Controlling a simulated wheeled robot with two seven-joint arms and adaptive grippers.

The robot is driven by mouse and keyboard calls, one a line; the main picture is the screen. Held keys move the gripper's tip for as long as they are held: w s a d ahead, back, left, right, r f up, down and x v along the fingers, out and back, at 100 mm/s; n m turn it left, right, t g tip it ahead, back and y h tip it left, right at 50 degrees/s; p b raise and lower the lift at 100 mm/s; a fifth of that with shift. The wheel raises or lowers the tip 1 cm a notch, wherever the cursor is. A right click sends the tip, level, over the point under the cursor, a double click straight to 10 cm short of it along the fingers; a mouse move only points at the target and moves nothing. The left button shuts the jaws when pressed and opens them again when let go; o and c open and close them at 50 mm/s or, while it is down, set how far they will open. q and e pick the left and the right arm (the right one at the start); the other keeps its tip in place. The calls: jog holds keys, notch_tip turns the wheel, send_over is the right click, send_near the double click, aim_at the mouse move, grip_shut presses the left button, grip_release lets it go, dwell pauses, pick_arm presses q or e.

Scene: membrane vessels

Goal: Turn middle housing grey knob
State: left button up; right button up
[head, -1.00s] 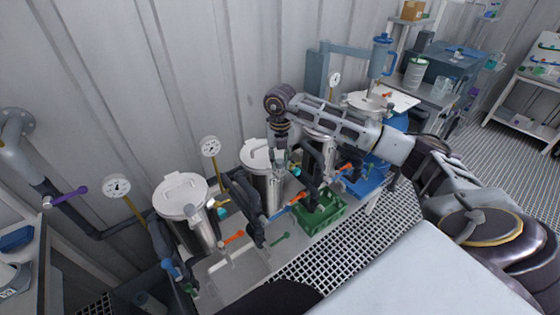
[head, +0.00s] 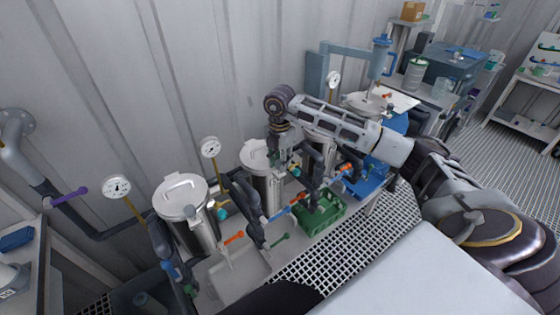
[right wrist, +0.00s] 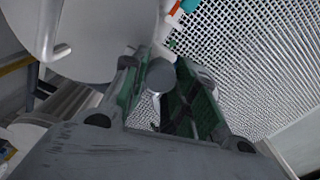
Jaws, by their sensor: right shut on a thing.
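The middle housing (head: 262,188) is a steel cylinder with a pale lid, standing between two similar housings near the wall. My right gripper (head: 284,165) reaches down at its front right edge. In the right wrist view a round grey knob (right wrist: 160,75) sits between the two green-padded fingers of the right gripper (right wrist: 158,88), which are shut on it. The housing's pale lid (right wrist: 95,40) fills the upper left there. In the head view the gripper hides the knob. My left gripper is not in view.
The left housing (head: 187,222) and a pressure gauge (head: 210,147) stand to the left. Dark pipes with orange (head: 234,237), blue and green valve handles run in front. A green crate (head: 322,218) sits to the right. The grating floor (head: 325,262) is open in front.

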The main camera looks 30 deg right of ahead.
aim_at(279, 162)
jog(key=shift+m, duration=0.6)
jog(key=o, duration=1)
jog(key=shift+r, duration=6)
jog(key=shift+a+f, duration=0.1)
jog(key=shift+a, duration=0.05)
